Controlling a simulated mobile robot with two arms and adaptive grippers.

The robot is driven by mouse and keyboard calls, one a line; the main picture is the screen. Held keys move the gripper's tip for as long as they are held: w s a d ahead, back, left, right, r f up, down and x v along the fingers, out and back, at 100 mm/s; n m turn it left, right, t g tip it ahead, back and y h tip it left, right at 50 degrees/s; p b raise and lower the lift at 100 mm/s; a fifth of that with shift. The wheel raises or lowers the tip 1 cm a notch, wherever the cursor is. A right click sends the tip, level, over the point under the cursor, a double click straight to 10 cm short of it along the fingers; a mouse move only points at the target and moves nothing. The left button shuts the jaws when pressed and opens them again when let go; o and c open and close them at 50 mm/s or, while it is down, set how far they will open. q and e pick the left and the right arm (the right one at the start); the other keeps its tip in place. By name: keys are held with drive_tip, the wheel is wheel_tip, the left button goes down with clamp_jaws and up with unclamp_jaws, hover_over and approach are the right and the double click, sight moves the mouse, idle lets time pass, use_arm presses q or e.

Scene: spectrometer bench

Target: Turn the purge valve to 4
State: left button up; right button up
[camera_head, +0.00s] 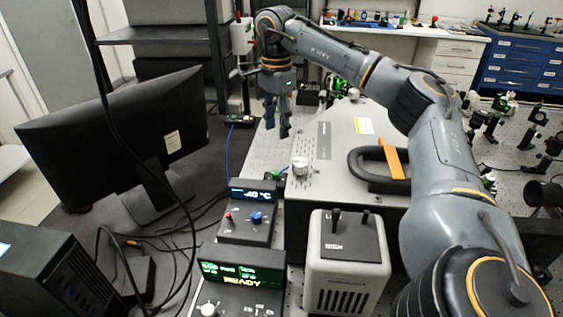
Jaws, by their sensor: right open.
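A round silver-white knob (300,166), which looks like the purge valve, stands on top of the large grey instrument box (335,150) near its left edge. Its setting and any numbers around it are too small to read. My right gripper (277,127) hangs with its fingers pointing down, above and to the left of the knob in the picture. It is open and empty, apart from the knob. My left gripper is not in view.
A black handle (360,180) with an orange tool beside it is on the box. A controller with red and blue knobs (248,213), a lit display unit (240,275) and a white-grey unit (345,270) stand in front. A monitor (120,125) is at left.

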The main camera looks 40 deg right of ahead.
sight(276, 173)
drive_tip(key=f, duration=0.1)
drive_tip(key=a+f, duration=0.1)
drive_tip(key=f, duration=0.3)
drive_tip(key=shift+s+a+p, duration=0.2)
drive_tip(key=shift+s+p, duration=0.15)
wheel_tip(276, 173, down, 7)
drive_tip(key=shift+w+d+f+p, duration=0.1)
drive_tip(key=shift+d+p, duration=0.05)
drive_tip(key=shift+p, duration=0.3)
drive_tip(key=shift+f, duration=0.45)
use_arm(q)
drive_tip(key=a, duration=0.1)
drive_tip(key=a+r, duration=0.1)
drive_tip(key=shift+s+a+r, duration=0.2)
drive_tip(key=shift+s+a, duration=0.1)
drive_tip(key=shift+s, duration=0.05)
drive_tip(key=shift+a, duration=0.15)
use_arm(e)
clamp_jaws()
